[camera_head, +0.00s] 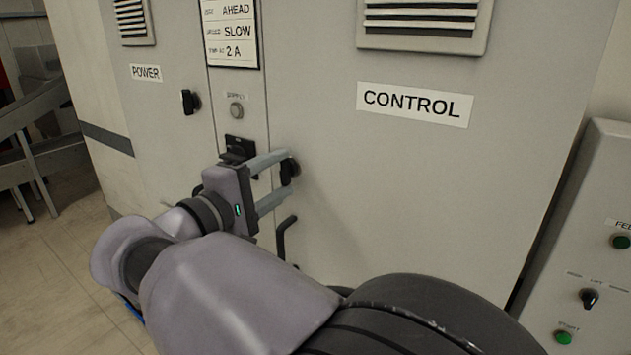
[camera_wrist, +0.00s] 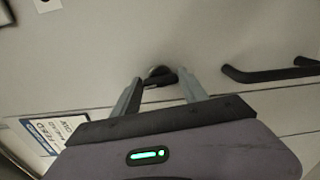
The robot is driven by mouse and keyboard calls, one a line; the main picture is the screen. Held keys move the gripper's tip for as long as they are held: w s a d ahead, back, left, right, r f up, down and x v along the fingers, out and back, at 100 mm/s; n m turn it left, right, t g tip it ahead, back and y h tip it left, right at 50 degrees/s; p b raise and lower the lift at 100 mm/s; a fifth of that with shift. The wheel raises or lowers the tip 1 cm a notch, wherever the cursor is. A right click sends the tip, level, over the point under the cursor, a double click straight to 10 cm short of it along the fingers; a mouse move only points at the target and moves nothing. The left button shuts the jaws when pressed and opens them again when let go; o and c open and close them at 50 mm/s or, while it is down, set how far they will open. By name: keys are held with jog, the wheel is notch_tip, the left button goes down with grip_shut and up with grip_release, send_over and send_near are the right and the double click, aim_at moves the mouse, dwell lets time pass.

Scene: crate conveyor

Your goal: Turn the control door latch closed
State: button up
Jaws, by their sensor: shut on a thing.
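The control door (camera_head: 420,190) is a grey cabinet door with a CONTROL label (camera_head: 415,104). Its small black latch (camera_head: 288,172) is at the door's left edge. My gripper (camera_head: 287,180) has its two pale fingers on either side of the latch and is shut on it. In the wrist view the latch (camera_wrist: 160,78) shows dark between the fingertips of my gripper (camera_wrist: 161,88). The fingers partly cover the latch, so its exact angle is hard to tell.
A black bar handle (camera_head: 284,238) is below the latch; it also shows in the wrist view (camera_wrist: 270,72). The POWER door has its own black latch (camera_head: 190,101) at left. A control panel (camera_head: 590,220) with green buttons stands at right.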

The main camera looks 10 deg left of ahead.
jog(key=shift+m+b, duration=0.4)
jog(key=shift+m, duration=0.2)
jog(key=o, duration=1.4)
jog(key=p+v, duration=0.5)
jog(key=v, duration=1.2)
jog(key=shift+s+a, duration=0.1)
jog(key=shift+s, duration=0.1)
